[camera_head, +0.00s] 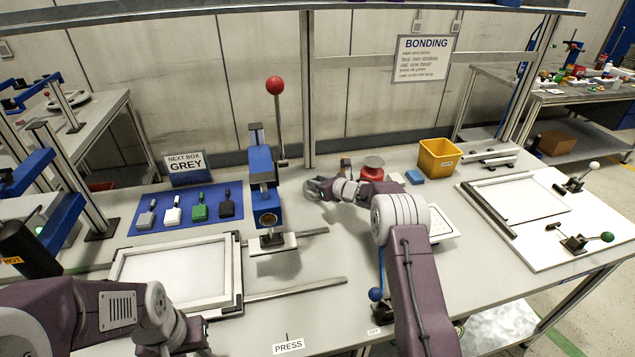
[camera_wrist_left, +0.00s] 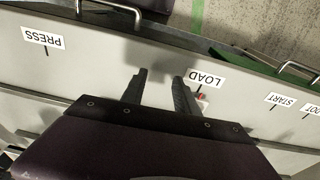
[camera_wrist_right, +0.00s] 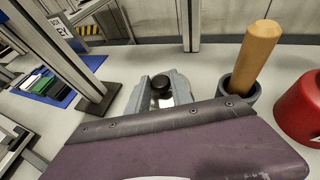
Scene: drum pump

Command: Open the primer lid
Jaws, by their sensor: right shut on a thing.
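My right gripper (camera_head: 316,188) is low over the middle of the bench, beside the blue press. In the right wrist view its two grey fingers (camera_wrist_right: 163,92) are closed around a small round black knob (camera_wrist_right: 160,84), which looks like the knob of the primer lid. A small pale patch shows below the knob; the rest of the lid and its pot are hidden by my fingers and wrist. My left gripper (camera_wrist_left: 160,87) is open and empty near the bench's front edge, by the LOAD label (camera_wrist_left: 206,79).
A wooden handle (camera_wrist_right: 255,55) stands in a dark cup right of my right gripper, with a red container (camera_wrist_right: 302,108) further right. The blue press (camera_head: 264,180) with its red-ball lever (camera_head: 275,86) stands left. A yellow bin (camera_head: 439,158) is at the back.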

